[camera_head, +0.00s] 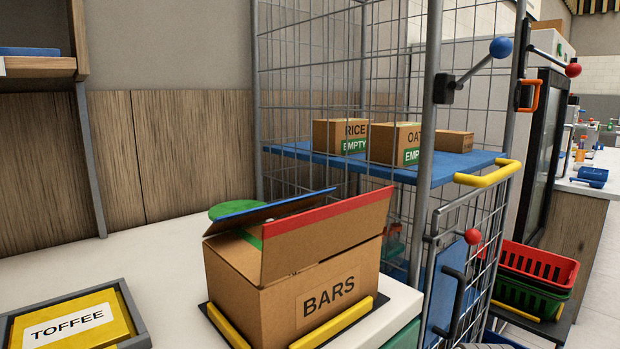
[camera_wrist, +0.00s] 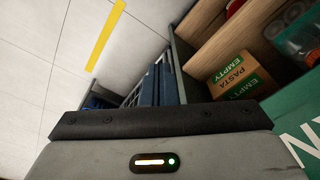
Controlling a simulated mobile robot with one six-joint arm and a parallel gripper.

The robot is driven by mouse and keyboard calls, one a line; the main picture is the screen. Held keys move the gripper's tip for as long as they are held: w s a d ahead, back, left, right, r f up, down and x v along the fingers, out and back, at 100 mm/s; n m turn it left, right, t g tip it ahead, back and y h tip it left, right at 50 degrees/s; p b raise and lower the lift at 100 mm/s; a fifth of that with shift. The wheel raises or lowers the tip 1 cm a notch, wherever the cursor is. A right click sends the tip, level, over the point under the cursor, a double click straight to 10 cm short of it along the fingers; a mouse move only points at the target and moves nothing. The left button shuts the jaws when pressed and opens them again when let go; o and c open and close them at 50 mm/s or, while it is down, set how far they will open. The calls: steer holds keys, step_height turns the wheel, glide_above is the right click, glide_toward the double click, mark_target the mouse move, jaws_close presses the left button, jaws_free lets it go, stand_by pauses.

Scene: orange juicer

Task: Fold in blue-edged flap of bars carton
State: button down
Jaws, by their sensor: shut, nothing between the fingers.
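The bars carton (camera_head: 285,300) is a brown box marked BARS, upright between yellow rails on the counter in the head view. Its blue-edged flap (camera_head: 268,211) stands raised and tilted at the back left. The red-edged flap (camera_head: 335,222) is raised along the front and hides part of the opening. A green edge (camera_head: 250,238) shows between them. My gripper (camera_wrist: 160,120) shows in the wrist view as a grey housing with a dark bar. It is shut and empty, away from the carton. The carton is not in the wrist view.
A toffee box (camera_head: 70,320) lies in a grey tray at left. A wire cage (camera_head: 310,60) with RICE and OAT boxes on a blue shelf stands behind the carton. Red and green baskets (camera_head: 540,265) are at right. The wrist view shows a pasta box (camera_wrist: 240,75).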

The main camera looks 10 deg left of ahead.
steer(key=shift+r, duration=0.1)
step_height(320, 180, up, 51)
steer(key=n+y+p, duration=0.1)
steer(key=n+p, duration=0.9)
steer(key=p, duration=2.4)
glide_above(263, 208)
steer(key=w+a, duration=0.1)
steer(key=w, duration=0.1)
steer(key=f, duration=0.8)
steer(key=shift+w+a+f, duration=0.2)
steer(key=shift+a+f, duration=0.15)
steer(key=f, duration=0.1)
steer(key=s+d+f, duration=0.1)
steer(key=f, duration=0.1)
steer(key=shift+s+d, duration=0.1)
steer(key=shift+d, duration=0.05)
steer(key=shift+s+d+f, duration=0.15)
steer(key=shift+d+f, duration=0.05)
steer(key=shift+f, duration=0.25)
